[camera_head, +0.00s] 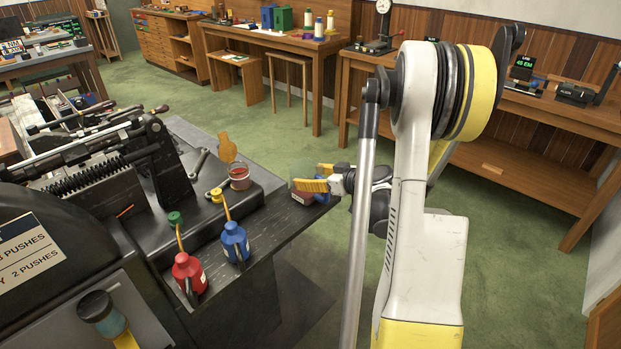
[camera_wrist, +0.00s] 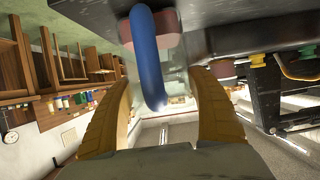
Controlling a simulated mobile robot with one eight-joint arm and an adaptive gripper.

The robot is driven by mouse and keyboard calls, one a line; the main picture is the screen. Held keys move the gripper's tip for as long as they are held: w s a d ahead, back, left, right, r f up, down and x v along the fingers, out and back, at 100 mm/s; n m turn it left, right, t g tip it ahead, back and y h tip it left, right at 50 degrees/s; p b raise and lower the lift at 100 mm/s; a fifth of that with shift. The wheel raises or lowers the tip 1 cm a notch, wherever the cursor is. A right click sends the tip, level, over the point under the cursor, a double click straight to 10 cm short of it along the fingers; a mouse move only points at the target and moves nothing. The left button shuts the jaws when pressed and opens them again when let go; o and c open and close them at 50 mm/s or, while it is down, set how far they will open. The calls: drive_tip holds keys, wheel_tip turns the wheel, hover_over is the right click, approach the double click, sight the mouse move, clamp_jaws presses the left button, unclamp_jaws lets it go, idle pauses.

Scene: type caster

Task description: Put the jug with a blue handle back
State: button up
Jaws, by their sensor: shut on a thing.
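The jug with the blue handle (camera_head: 302,197) is clear with reddish contents. It is at the far right end of the dark machine shelf (camera_head: 285,222), partly hidden by my gripper. In the wrist view its blue handle (camera_wrist: 150,60) runs between my two yellow fingers, with the reddish contents behind it. My gripper (camera_head: 314,184) is shut on the jug from the right side. The jug's base is at or very near the shelf surface; I cannot tell if it touches.
Another clear jug with red contents (camera_head: 239,178) stands to the left. A blue oil can (camera_head: 235,243) and a red oil can (camera_head: 188,275) stand nearer on the shelf. The black machine (camera_head: 60,225) fills the left. Green floor (camera_head: 290,145) is open behind the shelf.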

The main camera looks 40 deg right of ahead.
drive_tip(key=shift+f, duration=0.15)
drive_tip(key=o, duration=1.4)
drive_tip(key=shift+o, duration=0.2)
